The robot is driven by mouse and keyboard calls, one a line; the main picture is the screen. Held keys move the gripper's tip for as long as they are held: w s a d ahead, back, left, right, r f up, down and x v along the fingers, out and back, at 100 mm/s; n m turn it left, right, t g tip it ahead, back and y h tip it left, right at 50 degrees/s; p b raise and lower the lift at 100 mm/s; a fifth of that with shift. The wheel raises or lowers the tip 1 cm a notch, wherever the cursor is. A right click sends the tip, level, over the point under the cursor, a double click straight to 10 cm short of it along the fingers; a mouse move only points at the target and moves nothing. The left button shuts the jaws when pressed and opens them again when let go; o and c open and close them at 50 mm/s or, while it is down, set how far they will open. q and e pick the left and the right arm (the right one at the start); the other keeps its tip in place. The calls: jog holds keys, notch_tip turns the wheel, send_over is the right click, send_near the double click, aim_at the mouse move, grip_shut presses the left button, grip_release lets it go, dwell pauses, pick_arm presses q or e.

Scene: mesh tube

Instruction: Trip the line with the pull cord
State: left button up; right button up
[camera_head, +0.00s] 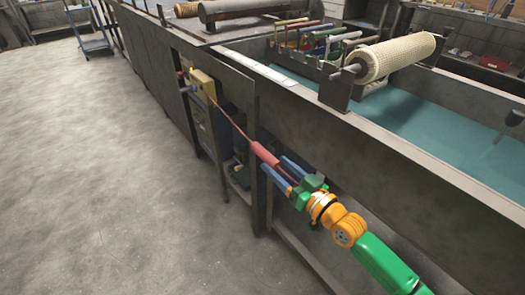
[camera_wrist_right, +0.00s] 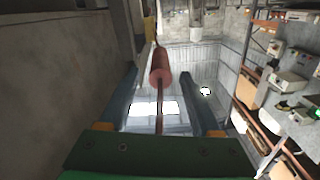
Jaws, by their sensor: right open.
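The pull cord (camera_head: 232,121) is a thin red line that runs from a yellow box (camera_head: 203,86) on the bench side down to a red cylindrical grip (camera_head: 264,153). My right gripper (camera_head: 272,163), with blue fingers, is open at the grip's near end. In the right wrist view the red grip (camera_wrist_right: 160,64) sits between the tips of the open fingers (camera_wrist_right: 158,72), with a visible gap on each side. A thin section of cord runs from the grip back between the fingers towards the palm. My left gripper is not in view.
The long grey bench side and its frame posts (camera_head: 257,200) stand close beside the cord and my right arm. A tank of teal water (camera_head: 420,125) and a mesh roll (camera_head: 395,58) are above. The concrete floor (camera_head: 90,180) at left is clear.

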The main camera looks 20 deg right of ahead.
aim_at(266, 156)
jog(key=x, duration=0.5)
jog(key=shift+w+a+b, duration=0.1)
jog(key=shift+w+b, duration=0.15)
jog(key=shift+b, duration=0.15)
grip_shut()
dwell(0.9)
